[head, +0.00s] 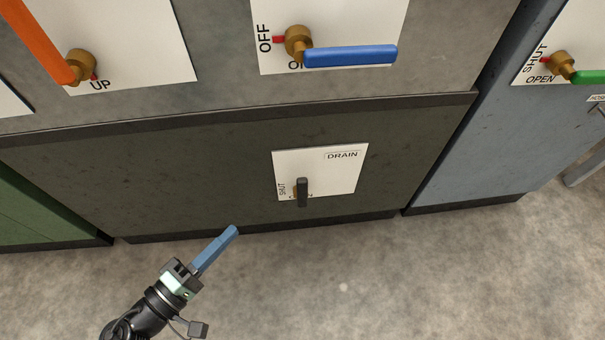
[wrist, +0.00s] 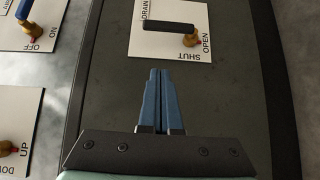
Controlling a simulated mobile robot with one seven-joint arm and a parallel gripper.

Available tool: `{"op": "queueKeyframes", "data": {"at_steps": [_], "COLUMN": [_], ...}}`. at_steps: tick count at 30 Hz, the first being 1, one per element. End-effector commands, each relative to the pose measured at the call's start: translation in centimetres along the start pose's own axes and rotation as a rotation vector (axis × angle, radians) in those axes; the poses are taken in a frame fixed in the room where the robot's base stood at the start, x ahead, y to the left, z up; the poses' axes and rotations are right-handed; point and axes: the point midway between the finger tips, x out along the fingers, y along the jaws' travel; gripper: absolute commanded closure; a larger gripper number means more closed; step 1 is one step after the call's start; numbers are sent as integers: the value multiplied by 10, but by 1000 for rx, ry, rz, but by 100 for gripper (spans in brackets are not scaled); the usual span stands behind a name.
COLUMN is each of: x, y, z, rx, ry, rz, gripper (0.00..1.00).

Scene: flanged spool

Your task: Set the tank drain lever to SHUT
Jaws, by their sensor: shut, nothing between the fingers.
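The tank drain lever (head: 302,193) is a dark handle on a brass hub, on a white DRAIN plate (head: 340,178) low on the dark panel. In the wrist view the black handle (wrist: 165,25) runs left from the hub, on the side away from the word OPEN. The hub's reddish tip appears to face OPEN, with SHUT off to the side. My gripper (head: 234,231) has blue fingers, is shut and empty, and is below and left of the plate in the head view. In the wrist view its closed fingertips (wrist: 160,71) are apart from the lever.
Above are a blue lever (head: 350,56) with OFF and ON marks and an orange lever (head: 38,42). A green lever (head: 588,77) is on the blue-grey unit at right. Bare concrete floor (head: 380,285) lies in front of the panel.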

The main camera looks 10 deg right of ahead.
Motion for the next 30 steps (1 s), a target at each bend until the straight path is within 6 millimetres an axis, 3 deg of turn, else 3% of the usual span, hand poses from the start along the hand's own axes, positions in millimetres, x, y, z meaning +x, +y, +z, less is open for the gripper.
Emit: {"op": "queueKeyframes", "data": {"at_steps": [11,16,20,30], "x": [-3,6,26,99], "y": [0,-1,-2,-3], "z": [0,1,2,1], "rx": [-9,-9,-7,-6], "ry": [8,5,2,2], "rz": [20,18,19,19], "gripper": [100,100,100,100]}}
